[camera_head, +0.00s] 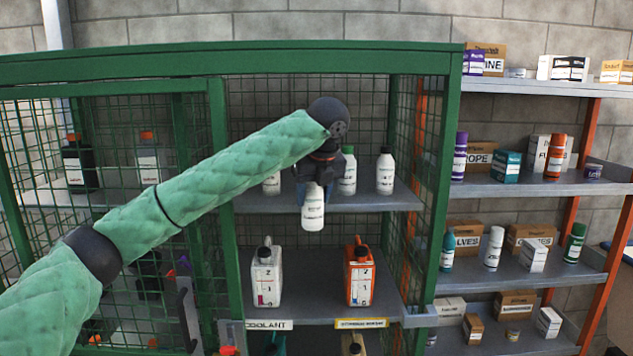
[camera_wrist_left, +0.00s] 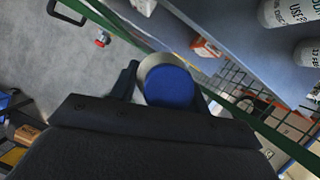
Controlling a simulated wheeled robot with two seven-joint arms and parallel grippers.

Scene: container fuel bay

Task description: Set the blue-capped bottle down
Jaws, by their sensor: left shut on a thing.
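The blue-capped bottle (camera_head: 313,208) is white with a printed label. It hangs upright below my left gripper (camera_head: 314,184), in front of the upper cage shelf (camera_head: 255,203). In the left wrist view the round blue cap (camera_wrist_left: 170,87) shows between the two dark fingers. The bottle appears clear of the shelf, with no contact visible under its base. My right gripper is not in view.
White bottles with green and dark caps (camera_head: 347,172) (camera_head: 385,172) stand on the upper cage shelf. A white jug (camera_head: 266,277) and an orange jug (camera_head: 359,275) stand on the shelf below. Green mesh walls and posts (camera_head: 443,200) flank the bay. Stocked shelves stand at right.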

